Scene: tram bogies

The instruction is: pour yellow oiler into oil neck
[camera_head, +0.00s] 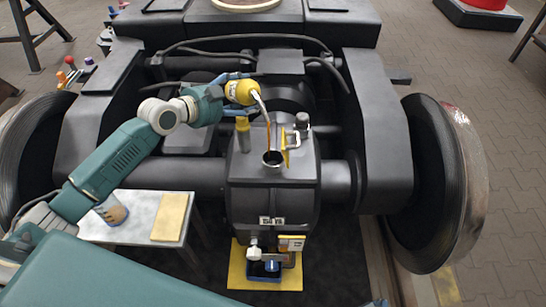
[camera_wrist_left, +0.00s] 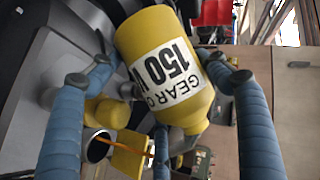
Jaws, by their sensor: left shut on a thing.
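The yellow oiler (camera_head: 240,92) is tilted above the gearbox, its thin spout pointing down to the right. My left gripper (camera_head: 245,95) is shut around its body. The wrist view shows the oiler (camera_wrist_left: 165,70) with its "GEAR OIL 150" label, between the blue fingers. The oil neck (camera_head: 272,158) is an open round metal-rimmed opening on top of the dark gearbox (camera_head: 272,190), below the spout tip. A thin orange-brown stream (camera_head: 268,132) runs from the spout to the neck. In the wrist view it reaches the neck (camera_wrist_left: 97,148). My right gripper is not in view.
A yellow plate (camera_head: 291,140) stands upright beside the neck, with a yellow post (camera_head: 243,135) to the left. A side table (camera_head: 140,212) holds a can (camera_head: 111,211) and a yellow cloth-like pad (camera_head: 171,217). Wheels (camera_head: 440,180) flank the bogie frame.

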